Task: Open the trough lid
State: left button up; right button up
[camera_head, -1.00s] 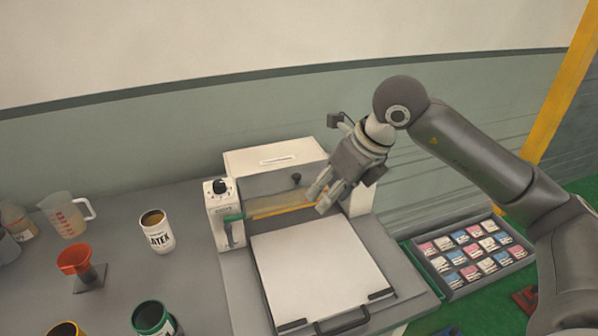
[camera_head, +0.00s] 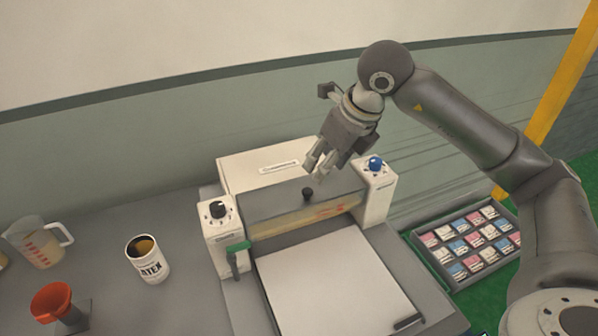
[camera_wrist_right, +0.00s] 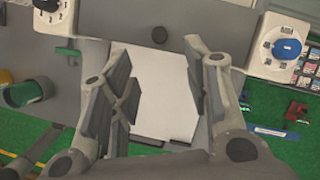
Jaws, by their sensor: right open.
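The trough lid (camera_head: 270,203) is a grey panel with a small black knob (camera_head: 307,194) on it, lying across the white machine between its two end posts. It looks closed. My right gripper (camera_head: 316,172) is open and empty, pointing down just above and behind the knob in the head view. In the right wrist view my open fingers (camera_wrist_right: 160,100) frame the white sheet, and the knob (camera_wrist_right: 160,35) shows ahead between them, not touched. My left gripper is not in view.
The left post has a black dial (camera_head: 218,209) and a green lever (camera_head: 238,250); the right post has a blue dial (camera_head: 375,163). A white sheet (camera_head: 325,285) lies in front. A latex can (camera_head: 147,262), orange funnel (camera_head: 52,300) and measuring jug (camera_head: 38,243) stand left.

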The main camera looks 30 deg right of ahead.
jog(key=w, duration=0.1)
jog(key=p, duration=0.2)
send_over(308, 191)
jog(key=s, duration=0.2)
jog(key=f, duration=0.6)
jog(key=shift+s+d+f, duration=0.15)
jog(key=shift+d, duration=0.15)
jog(key=x, duration=0.2)
jog(key=shift+w+f+p, duration=0.3)
jog(key=shift+w+p, duration=0.05)
jog(key=shift+w+f, duration=0.1)
jog(key=shift+f, duration=0.35)
jog(key=shift+c, duration=0.9)
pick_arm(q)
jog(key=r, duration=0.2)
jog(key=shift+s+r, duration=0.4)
pick_arm(e)
grip_shut()
